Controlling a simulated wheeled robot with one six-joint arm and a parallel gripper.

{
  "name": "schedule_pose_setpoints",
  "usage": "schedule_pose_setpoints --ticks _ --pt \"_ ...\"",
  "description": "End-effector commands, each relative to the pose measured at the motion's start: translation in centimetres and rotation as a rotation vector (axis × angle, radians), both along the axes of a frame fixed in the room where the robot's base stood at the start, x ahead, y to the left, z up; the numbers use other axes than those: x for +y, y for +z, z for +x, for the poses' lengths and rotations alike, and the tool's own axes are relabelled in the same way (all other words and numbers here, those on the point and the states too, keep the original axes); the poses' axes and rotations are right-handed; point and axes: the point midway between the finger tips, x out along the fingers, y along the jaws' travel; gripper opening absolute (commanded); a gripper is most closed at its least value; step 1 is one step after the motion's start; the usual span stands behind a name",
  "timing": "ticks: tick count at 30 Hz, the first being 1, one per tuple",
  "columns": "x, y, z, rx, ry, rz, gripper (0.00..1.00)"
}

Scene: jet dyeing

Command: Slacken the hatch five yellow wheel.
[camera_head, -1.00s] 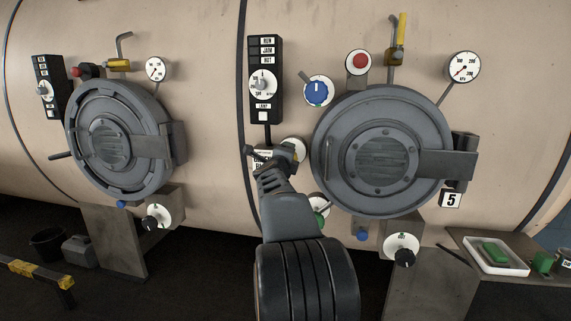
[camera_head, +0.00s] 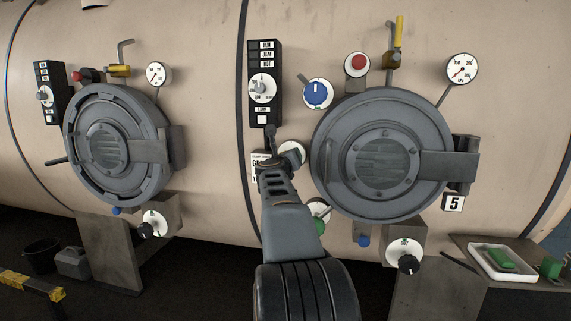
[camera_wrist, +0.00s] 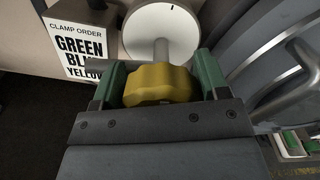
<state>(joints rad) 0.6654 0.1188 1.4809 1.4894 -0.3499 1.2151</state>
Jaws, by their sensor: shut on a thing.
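The yellow wheel (camera_wrist: 158,84) is a lobed knob on a grey stem in front of a round white plate (camera_wrist: 160,32) in the wrist view. My gripper (camera_wrist: 160,85) is shut on it, with one green jaw on each side. In the head view my gripper (camera_head: 277,155) covers the wheel, and part of its white plate (camera_head: 292,152) shows to the left of the round grey hatch (camera_head: 383,160). The number 5 label (camera_head: 453,202) is at the hatch's lower right.
A blue knob (camera_head: 317,94) is above and a green knob (camera_head: 319,212) below my gripper. A control panel (camera_head: 264,84) stands at upper left. A clamp order placard (camera_wrist: 82,52) reads green, then partly hidden words. A black knob (camera_head: 406,264) is below the hatch.

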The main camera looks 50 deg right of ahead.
Motion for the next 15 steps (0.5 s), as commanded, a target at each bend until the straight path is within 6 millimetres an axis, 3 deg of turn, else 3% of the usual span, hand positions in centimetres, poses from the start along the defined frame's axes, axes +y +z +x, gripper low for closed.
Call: schedule_pose_setpoints --ticks 15 --pt "-0.16 -0.21 -0.13 -0.157 -0.002 0.102 0.44"
